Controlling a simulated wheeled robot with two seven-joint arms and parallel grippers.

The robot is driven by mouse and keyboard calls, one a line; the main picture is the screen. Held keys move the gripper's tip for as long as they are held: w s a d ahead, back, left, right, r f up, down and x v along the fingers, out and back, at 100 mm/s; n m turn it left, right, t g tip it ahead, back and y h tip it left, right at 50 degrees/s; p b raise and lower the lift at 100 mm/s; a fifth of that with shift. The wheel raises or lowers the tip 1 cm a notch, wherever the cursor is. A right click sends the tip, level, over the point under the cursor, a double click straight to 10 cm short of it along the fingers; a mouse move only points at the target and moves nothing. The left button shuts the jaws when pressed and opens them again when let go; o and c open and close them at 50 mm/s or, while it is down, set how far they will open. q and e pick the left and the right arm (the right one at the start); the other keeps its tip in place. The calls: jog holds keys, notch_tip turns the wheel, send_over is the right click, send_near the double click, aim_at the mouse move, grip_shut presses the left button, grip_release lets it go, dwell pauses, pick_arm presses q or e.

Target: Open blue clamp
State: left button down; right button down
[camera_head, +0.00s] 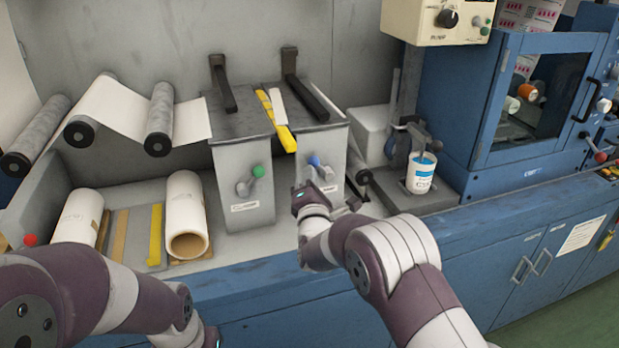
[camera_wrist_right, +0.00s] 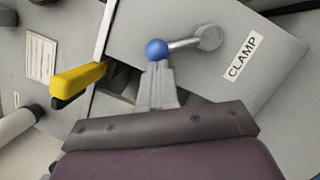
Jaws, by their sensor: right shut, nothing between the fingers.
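The blue clamp is a silver lever with a blue ball knob (camera_head: 314,161) on the front of the right grey box. In the right wrist view the blue knob (camera_wrist_right: 156,50) sits at the lever's left end, and the lever runs right to its round pivot (camera_wrist_right: 208,38). A label reading CLAMP (camera_wrist_right: 243,55) is beside the pivot. My right gripper (camera_wrist_right: 157,72) is shut and empty, its fingertips right at the knob; whether they touch it I cannot tell. In the head view the right gripper (camera_head: 312,198) is just below the knob, its fingers mostly hidden.
A similar lever with a green knob (camera_head: 258,171) is on the left grey box. A yellow bar (camera_head: 275,120) lies between the boxes' tops.

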jog(key=shift+r, duration=0.2)
jog(key=shift+w+d+r+m+g+h+p, duration=0.15)
jog(key=shift+d+r+m+p, duration=0.15)
jog(key=shift+m, duration=0.4)
jog(key=shift+d+r+m+g+h+p, duration=0.2)
jog(key=shift+r+m+p, duration=0.25)
jog(key=shift+m, duration=0.25)
jog(key=shift+w+d+r+m+g+h+p, duration=0.1)
jog(key=shift+d+r+m+g+h+p, duration=0.2)
jog(key=shift+m, duration=0.4)
jog(key=shift+w+d+r+m+g+y+p, duration=0.2)
jog(key=shift+w+d+m+g, duration=0.2)
jog(key=shift+d+m, duration=0.9)
jog(key=shift+w+d+r+m+g+y+p, duration=0.25)
jog(key=shift+d+m+g, duration=0.35)
jog(key=shift+m, duration=1.25)
jog(key=shift+w+d+f+m+g+y+p, duration=0.1)
jog(key=shift+w+d+m+g, duration=0.3)
jog(key=shift+d+m, duration=0.95)
jog(key=shift+a, duration=0.15)
jog(key=shift+r, duration=0.1)
